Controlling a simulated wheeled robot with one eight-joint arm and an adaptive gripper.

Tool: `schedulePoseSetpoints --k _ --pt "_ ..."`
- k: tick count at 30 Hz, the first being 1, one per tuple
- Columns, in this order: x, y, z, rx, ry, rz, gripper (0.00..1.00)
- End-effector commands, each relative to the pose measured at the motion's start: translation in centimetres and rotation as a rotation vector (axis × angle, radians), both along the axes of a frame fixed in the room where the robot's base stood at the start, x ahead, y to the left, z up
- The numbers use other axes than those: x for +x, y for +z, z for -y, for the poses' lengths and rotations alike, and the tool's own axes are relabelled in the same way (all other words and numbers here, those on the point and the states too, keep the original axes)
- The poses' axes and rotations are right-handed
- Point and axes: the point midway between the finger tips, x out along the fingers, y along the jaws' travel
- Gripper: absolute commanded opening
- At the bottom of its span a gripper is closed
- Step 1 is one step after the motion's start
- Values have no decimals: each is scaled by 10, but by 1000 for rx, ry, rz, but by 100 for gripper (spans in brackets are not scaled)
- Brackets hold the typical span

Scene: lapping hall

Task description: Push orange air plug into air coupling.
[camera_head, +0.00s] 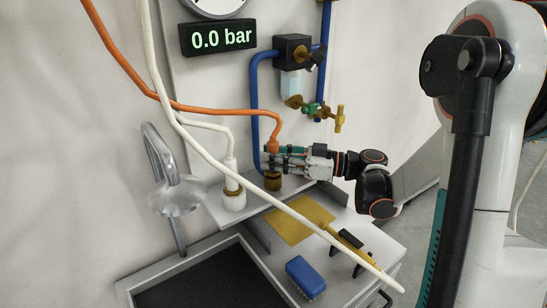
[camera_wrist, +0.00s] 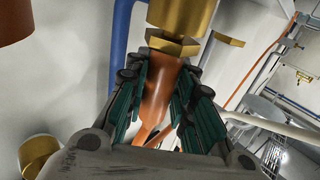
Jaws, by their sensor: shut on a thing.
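The orange air plug (camera_head: 272,147) stands upright at the end of an orange hose (camera_head: 210,107). My gripper (camera_head: 272,158) is shut on it, coming from the right. In the wrist view the teal finger pads lie on both sides of the orange plug body (camera_wrist: 157,92). A brass coupling (camera_head: 272,182) stands on the ledge directly below my gripper. In the wrist view a brass hex part (camera_wrist: 172,44) and a wider brass cylinder (camera_wrist: 184,12) line up with the plug's end. I cannot tell whether the plug is inside the coupling or only against it.
A white plug and coupling (camera_head: 233,188) with a white hose stand close to the left. A blue pipe (camera_head: 254,95) runs just behind. The display (camera_head: 217,38) reads 0.0 bar. A blue brush (camera_head: 305,277), a yellow sheet (camera_head: 300,222) and a sink (camera_head: 210,280) lie below.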

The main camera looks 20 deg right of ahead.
Motion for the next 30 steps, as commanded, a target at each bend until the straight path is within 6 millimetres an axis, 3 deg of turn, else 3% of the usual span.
schedulePoseSetpoints --k 8,9,12,23,30 --pt "0 -7 0 0 0 0 0" --pt "0 -6 0 0 0 0 30" --pt "0 -6 0 0 0 0 46" --pt "-1 -6 2 0 0 0 46" --pt "-17 -6 33 0 -5 0 46"
